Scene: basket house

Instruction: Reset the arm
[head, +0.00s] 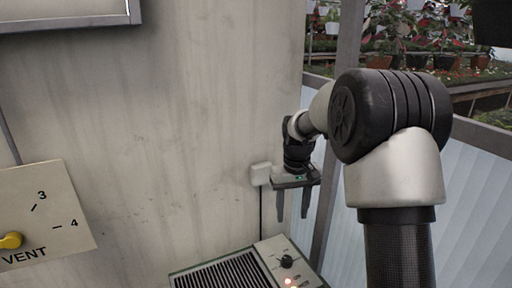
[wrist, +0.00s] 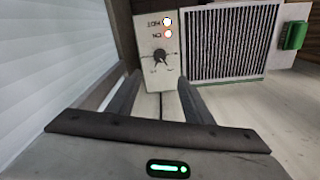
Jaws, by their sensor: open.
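My gripper (head: 292,208) hangs with its fingers pointing down in front of the wall, above and behind a heater unit. It is open and empty, with a clear gap between its two fingers. In the wrist view my gripper (wrist: 160,90) shows both fingers apart with nothing between them. My arm is bent, with the large elbow at the right of the head view. The heater (head: 223,272) has a dark grille and a control panel with a black knob (head: 287,261). The knob also shows in the wrist view (wrist: 160,56), beside two lit lamps (wrist: 168,27).
A panel marked VENT (head: 50,215) with a yellow knob (head: 11,240) is on the left. A small pale box (head: 260,174) on the wall is close to my gripper. The middle wall is clear.

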